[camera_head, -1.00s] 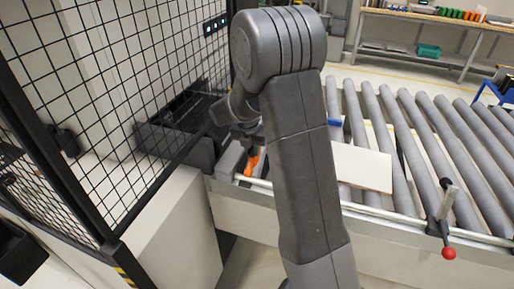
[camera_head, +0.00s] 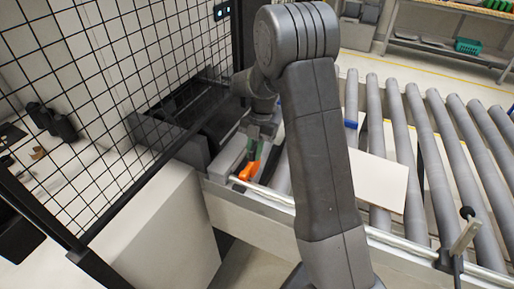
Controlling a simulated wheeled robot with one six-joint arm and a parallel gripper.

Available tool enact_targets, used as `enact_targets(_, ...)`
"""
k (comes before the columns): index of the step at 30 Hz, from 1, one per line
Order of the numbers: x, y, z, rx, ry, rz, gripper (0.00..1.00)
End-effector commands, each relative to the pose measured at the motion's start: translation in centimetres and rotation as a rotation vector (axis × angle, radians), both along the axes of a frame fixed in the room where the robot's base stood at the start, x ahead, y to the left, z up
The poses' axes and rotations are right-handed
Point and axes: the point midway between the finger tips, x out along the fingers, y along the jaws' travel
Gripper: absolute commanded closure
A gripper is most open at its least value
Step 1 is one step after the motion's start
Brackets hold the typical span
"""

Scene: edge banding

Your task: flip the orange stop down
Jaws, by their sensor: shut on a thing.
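The orange stop (camera_head: 248,171) sits at the left end of the roller conveyor, just behind the front rail. It slants, with its lower end toward the rail. My gripper (camera_head: 256,150) is right above and behind it, pointing down, with its fingertips at the upper part of the stop. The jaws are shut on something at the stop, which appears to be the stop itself. The fingers are small here and partly hidden.
A pale board (camera_head: 375,182) lies on the rollers (camera_head: 425,150) to the right, partly behind my arm. A black mesh fence (camera_head: 110,90) stands close on the left. A lever (camera_head: 465,235) stands on the front rail at the right. A blue piece (camera_head: 350,124) shows behind the board.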

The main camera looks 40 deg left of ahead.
Motion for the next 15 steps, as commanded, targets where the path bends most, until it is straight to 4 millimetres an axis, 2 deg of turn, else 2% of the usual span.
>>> enact_targets(12, -0.02, -0.06, -0.24, -0.003, 0.006, -0.002, 1.00)
enact_targets(13, -0.02, -0.06, -0.24, -0.003, 0.006, -0.002, 0.78)
enact_targets(15, -0.03, -0.06, -0.24, -0.003, 0.006, -0.002, 0.65)
